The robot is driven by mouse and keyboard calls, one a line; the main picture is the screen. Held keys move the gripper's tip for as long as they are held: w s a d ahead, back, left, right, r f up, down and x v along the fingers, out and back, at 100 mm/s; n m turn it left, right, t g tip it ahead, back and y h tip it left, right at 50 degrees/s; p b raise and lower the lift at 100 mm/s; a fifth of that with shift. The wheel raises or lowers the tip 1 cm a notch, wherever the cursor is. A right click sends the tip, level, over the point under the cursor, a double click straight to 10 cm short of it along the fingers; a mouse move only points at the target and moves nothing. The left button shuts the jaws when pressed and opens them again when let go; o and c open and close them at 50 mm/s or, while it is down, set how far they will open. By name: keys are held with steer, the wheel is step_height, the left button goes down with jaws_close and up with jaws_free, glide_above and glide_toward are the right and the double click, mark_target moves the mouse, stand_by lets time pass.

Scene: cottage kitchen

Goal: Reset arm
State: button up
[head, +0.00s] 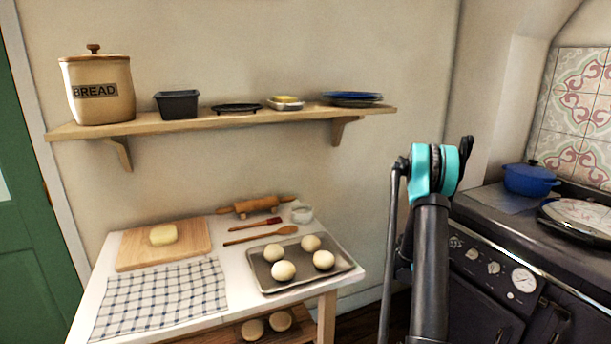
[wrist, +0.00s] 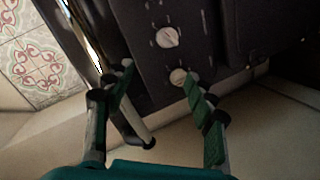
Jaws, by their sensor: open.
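My arm stands upright in the right half of the head view, in front of the wall between the table and the stove. My gripper (wrist: 158,82) shows in the wrist view with its two fingers spread wide and nothing between them. The front of the stove with white knobs (wrist: 168,37) lies beyond the fingers in that view. In the head view the teal wrist housing is at the top of the arm, and the fingertips are mostly hidden behind it.
A white table (head: 235,272) at the left holds a baking tray (head: 338,267) with several dough balls, a cutting board (head: 135,255), and a checked cloth (head: 160,300). A wall shelf (head: 230,124) is above. The dark stove (head: 495,292) at right bears a blue pot (head: 530,180).

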steer(key=s+a+r+y, duration=0.3)
steer(key=s+a+r, duration=0.25)
steer(key=a, duration=0.35)
steer(key=s+a+f+n+g+y, duration=0.1)
steer(key=s+a+y, duration=0.9)
steer(key=s+a, duration=1.9)
steer(key=shift+s+n+y, duration=0.3)
steer(key=shift+s+n, duration=0.1)
steer(key=shift+s, duration=0.45)
